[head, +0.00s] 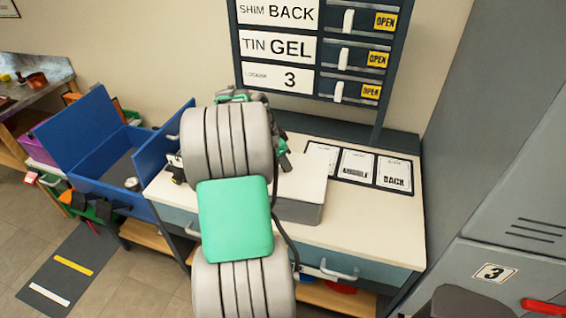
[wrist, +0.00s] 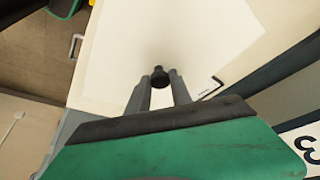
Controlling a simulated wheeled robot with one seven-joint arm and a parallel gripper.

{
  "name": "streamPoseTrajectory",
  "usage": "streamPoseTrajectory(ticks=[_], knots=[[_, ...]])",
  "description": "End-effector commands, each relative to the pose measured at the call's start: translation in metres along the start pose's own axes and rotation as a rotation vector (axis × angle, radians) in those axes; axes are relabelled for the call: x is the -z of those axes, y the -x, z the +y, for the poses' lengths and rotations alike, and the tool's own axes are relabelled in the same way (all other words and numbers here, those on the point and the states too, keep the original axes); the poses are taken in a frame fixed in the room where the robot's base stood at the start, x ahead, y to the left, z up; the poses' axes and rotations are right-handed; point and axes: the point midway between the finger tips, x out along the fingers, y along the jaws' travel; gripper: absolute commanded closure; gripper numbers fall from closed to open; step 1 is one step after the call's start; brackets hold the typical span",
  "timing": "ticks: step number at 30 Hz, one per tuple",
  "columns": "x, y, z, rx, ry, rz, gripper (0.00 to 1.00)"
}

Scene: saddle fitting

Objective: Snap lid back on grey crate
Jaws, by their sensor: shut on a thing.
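A pale lid (wrist: 115,50) with a dark knob (wrist: 159,72) fills the middle of the wrist view. My gripper (wrist: 160,82) is shut on that knob, one finger on each side. In the head view the grey crate (head: 298,212) stands on the workbench, with a flat pale top (head: 303,178). My arm hides its left part, the knob and my fingers there. I cannot tell whether the lid sits flush on the crate or slightly above it.
The workbench (head: 375,215) carries printed cards (head: 355,163) right of the crate. A labelled rack (head: 315,50) rises behind. An open blue bin (head: 120,165) stands at the left, a grey locker (head: 500,200) at the right. The bench's front right is clear.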

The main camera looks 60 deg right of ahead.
Motion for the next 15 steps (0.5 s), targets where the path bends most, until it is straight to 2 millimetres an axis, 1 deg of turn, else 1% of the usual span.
streamPoseTrajectory(ticks=[13, 14, 15], knots=[[0.0001, 0.0, -0.0002, 0.001, 0.0, 0.001, 1.0], [0.0001, 0.0, -0.0002, 0.001, 0.0, 0.001, 0.72], [0.0001, 0.0, -0.0002, 0.001, 0.0, 0.001, 0.69]])
